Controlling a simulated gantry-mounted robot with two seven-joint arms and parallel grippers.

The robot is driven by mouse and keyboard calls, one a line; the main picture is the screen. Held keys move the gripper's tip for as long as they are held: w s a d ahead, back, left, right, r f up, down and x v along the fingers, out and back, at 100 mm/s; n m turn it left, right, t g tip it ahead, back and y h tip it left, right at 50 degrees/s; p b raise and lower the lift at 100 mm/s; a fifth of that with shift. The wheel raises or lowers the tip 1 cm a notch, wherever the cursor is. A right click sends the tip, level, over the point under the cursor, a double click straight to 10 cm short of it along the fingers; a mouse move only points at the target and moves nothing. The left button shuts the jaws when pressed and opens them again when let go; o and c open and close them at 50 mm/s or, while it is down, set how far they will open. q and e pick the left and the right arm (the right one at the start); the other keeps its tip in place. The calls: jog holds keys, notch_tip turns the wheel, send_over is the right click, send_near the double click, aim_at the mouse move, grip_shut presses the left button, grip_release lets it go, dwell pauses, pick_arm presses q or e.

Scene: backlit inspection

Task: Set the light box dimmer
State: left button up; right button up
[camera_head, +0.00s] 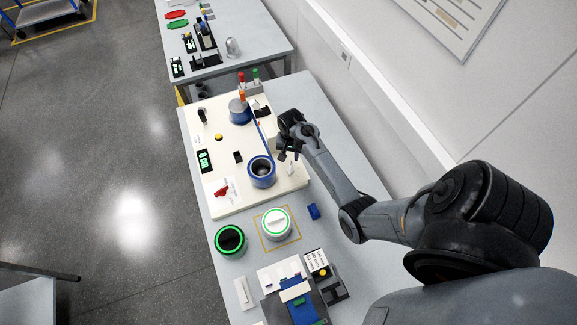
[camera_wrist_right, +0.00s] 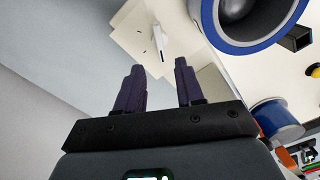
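The white light box panel (camera_head: 227,130) lies on the grey bench. A small white lever (camera_head: 290,168) stands near its right edge; it may be the dimmer. In the right wrist view the white lever (camera_wrist_right: 160,43) rises from a pale plate (camera_wrist_right: 133,28), just beyond the fingertips. My right gripper (camera_head: 287,151) is above the panel's right edge, near the lever. In the wrist view the fingers of my right gripper (camera_wrist_right: 160,65) are apart with nothing between them. Whether they touch the lever cannot be told. My left gripper is not in view.
A blue-rimmed cup (camera_head: 262,172) stands left of the right gripper. A red switch (camera_head: 222,190), a green display (camera_head: 204,160) and a blue-based cone (camera_head: 239,112) are also on the panel.

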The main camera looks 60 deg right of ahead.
aim_at(290, 167)
notch_tip(290, 167, down, 9)
jog(key=shift+r, duration=0.1)
dwell(0.3)
grip_shut()
